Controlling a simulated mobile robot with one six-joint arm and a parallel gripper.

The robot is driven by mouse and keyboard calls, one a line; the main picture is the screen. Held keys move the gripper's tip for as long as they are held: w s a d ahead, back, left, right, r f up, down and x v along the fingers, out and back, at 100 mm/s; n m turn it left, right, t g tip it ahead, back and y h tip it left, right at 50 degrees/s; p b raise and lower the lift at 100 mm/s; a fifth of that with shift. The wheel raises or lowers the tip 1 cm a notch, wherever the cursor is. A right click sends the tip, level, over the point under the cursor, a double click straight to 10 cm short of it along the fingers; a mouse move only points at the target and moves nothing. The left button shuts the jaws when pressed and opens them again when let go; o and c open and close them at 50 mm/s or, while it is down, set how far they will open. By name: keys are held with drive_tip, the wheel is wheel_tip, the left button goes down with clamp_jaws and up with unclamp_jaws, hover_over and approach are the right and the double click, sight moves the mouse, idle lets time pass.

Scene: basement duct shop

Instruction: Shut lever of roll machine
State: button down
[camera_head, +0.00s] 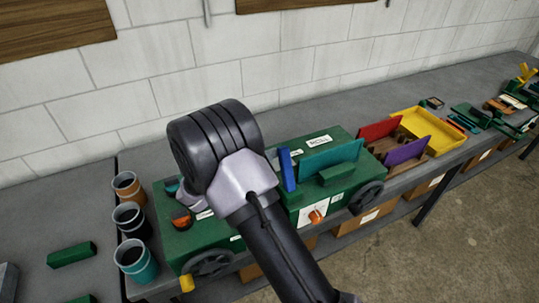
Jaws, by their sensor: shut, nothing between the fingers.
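The roll machine is a green box (335,190) on the bench, with a label on top that seems to read ROLL. A blue upright bar (287,170) stands at its left end, beside my arm; it may be the lever, but I cannot tell. An orange knob (316,216) sits on a white plate on its front, and a dark handwheel (367,198) at its front right. My arm crosses in front of the machine and covers its left part. My gripper's fingers are hidden behind the arm.
Orange, black and teal cups (136,260) stand at the left. Red and purple panels (405,151) and a yellow tray (440,142) lie right. A block wall closes the back.

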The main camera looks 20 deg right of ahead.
sight(282, 169)
drive_tip(key=s+r+m+h+b, duration=0.1)
drive_tip(key=s+m+h+b, duration=0.2)
drive_tip(key=s+m+b, duration=0.7)
drive_tip(key=s+b, duration=0.1)
drive_tip(key=b, duration=0.4)
drive_tip(key=shift+d+r+t+b, duration=0.2)
drive_tip(key=shift+r+t+b, duration=0.05)
drive_tip(key=shift+t+b, duration=0.15)
drive_tip(key=shift+s, duration=0.1)
